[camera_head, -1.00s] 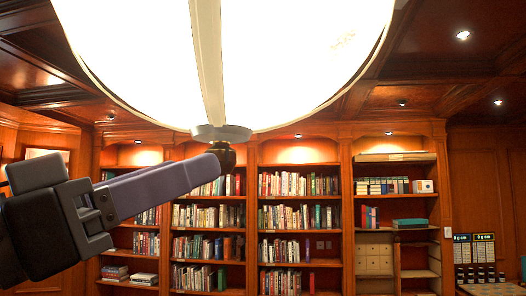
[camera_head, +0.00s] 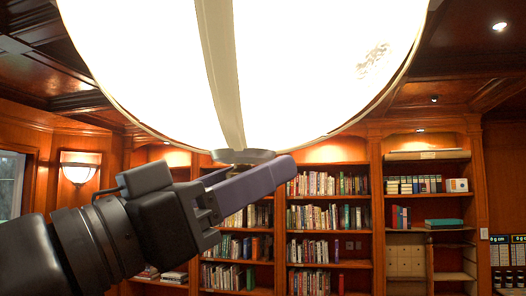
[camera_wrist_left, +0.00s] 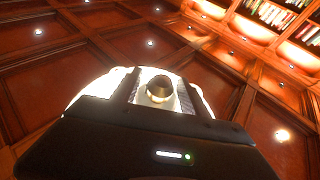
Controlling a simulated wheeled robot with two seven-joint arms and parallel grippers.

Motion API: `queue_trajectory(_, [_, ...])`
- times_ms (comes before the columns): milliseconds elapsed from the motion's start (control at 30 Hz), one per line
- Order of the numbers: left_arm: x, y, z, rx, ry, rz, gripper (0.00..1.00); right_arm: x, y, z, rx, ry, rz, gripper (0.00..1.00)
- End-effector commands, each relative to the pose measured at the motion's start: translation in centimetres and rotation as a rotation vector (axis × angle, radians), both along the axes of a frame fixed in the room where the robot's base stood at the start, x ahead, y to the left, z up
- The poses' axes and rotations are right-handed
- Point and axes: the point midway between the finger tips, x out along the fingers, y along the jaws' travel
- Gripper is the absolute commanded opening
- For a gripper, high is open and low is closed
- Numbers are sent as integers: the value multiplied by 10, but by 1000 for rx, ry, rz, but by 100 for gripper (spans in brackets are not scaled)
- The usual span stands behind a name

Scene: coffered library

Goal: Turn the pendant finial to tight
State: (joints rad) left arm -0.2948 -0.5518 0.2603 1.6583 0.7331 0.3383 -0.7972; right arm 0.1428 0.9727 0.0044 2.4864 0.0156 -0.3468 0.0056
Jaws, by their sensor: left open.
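The pendant is a large bright white bowl lamp (camera_head: 290,60) with a pale strap down it, at the top of the head view. A grey round collar (camera_head: 243,156) sits at its lowest point. The dark finial is hidden behind my finger there. In the left wrist view the rounded finial (camera_wrist_left: 159,88) shows between my two fingers, with the lit bowl behind it. My left gripper (camera_head: 262,172) is open, its fingers on either side of the finial just under the collar. I cannot tell whether they touch it. My right gripper is not in view.
Bookcases (camera_head: 378,200) full of books line the wall behind the lamp. A lit wall sconce (camera_head: 80,167) is at the left. The wooden coffered ceiling (camera_wrist_left: 60,70) has small spotlights. The air below the lamp, right of my left gripper, is clear.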

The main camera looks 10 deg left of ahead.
Motion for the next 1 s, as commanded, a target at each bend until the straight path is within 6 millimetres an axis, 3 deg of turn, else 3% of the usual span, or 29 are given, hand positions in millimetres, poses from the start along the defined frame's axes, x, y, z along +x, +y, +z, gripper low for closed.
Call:
queue_trajectory(167, [12,-10,8,0,0,-1,52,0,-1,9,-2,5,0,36])
queue_trajectory(467, [13,-12,8,0,-1,-1,52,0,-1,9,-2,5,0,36])
queue_trajectory(1000, [13,-11,8,0,-1,-1,7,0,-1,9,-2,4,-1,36])
